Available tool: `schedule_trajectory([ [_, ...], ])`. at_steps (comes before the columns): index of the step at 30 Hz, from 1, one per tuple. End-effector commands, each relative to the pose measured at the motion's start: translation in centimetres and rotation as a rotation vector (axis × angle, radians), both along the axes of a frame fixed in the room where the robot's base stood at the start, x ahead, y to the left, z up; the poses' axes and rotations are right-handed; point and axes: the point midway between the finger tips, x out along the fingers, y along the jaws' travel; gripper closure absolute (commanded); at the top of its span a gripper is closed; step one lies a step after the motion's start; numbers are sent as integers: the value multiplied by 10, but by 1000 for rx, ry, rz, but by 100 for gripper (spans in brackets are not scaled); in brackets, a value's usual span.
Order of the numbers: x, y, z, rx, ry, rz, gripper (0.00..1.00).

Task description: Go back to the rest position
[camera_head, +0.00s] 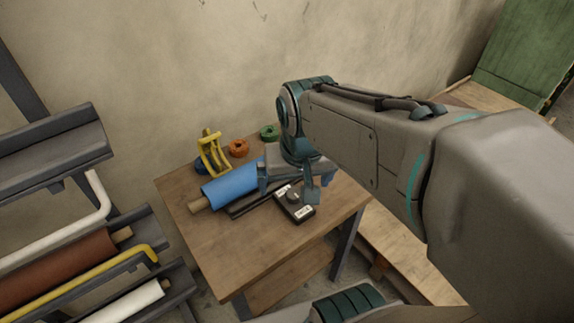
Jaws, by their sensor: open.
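My gripper (290,187) hangs at the end of my arm above the back right of a small wooden table (219,253). Its fingers point down and are open. It is over the right end of a blue sheet roll (231,184) that lies on the table. My wrist hides the right part of that roll, and I cannot tell whether the fingers touch it. My arm reaches in from the right side of the view.
The table also holds a yellow tool (213,154), an orange ring (239,148), a green ring (269,132), a dark bar (250,204) and a black device (294,204). A rack with brown (60,268) and white (125,305) rolls stands left. The table's front is clear.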

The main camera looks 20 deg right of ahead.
Motion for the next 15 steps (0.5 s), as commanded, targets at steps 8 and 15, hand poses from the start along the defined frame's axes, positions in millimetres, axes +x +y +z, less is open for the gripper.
schedule_trajectory([
  [8, -30, 0, -9, -27, -30, 141, 0],
  [15, -30, 0, -9, -27, -30, 144, 0],
])
